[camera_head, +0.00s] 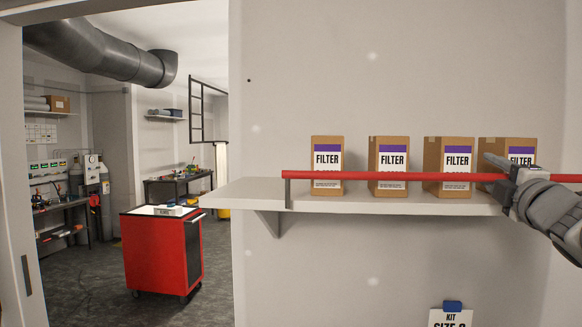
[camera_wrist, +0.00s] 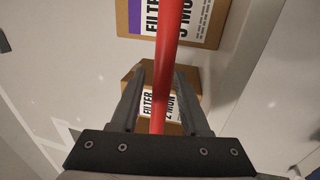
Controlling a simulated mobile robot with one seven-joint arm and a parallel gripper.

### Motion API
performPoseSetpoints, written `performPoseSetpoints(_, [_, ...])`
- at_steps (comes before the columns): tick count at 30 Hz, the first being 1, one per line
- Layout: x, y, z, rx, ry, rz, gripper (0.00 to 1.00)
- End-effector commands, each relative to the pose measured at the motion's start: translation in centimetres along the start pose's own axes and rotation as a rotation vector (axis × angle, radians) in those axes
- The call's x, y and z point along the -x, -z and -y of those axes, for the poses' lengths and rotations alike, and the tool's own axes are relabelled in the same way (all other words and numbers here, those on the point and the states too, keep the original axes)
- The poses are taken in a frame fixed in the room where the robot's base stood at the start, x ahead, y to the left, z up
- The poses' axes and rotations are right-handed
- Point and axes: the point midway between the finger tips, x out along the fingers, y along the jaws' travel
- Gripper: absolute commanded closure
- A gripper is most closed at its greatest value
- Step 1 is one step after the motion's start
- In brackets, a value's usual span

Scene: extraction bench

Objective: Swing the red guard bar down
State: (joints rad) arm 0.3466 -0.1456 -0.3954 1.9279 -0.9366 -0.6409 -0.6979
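The red guard bar (camera_head: 400,176) lies level across the front of the shelf, in front of the filter boxes. Its left end is at a small grey post (camera_head: 288,190). My gripper (camera_head: 494,162) is at the bar's right part, with one finger showing just above it. In the wrist view, the bar (camera_wrist: 169,40) runs lengthwise between the two spread fingers of my gripper (camera_wrist: 163,70). Background shows between the bar and each finger, so the fingers look open around it. Contact at the tips is hard to judge.
Several cardboard filter boxes (camera_head: 327,150) stand on the pale wall shelf (camera_head: 240,196) close behind the bar. A red tool cart (camera_head: 160,252) stands in the room at left, beyond the doorway. The wall below the shelf is mostly bare.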

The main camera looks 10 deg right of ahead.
Motion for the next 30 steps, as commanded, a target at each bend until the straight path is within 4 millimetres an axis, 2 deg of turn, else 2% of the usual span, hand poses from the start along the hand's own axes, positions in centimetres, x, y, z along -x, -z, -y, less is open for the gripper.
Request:
performPoseSetpoints(1, [0.00, 0.01, 0.00, 0.000, 0.000, 0.000, 0.65])
performPoseSetpoints(7, [-0.01, 0.02, -0.01, 0.000, 0.000, 0.000, 1.00])
performPoseSetpoints(30, [-0.03, 0.04, -0.03, 0.000, -0.001, -0.001, 1.00])
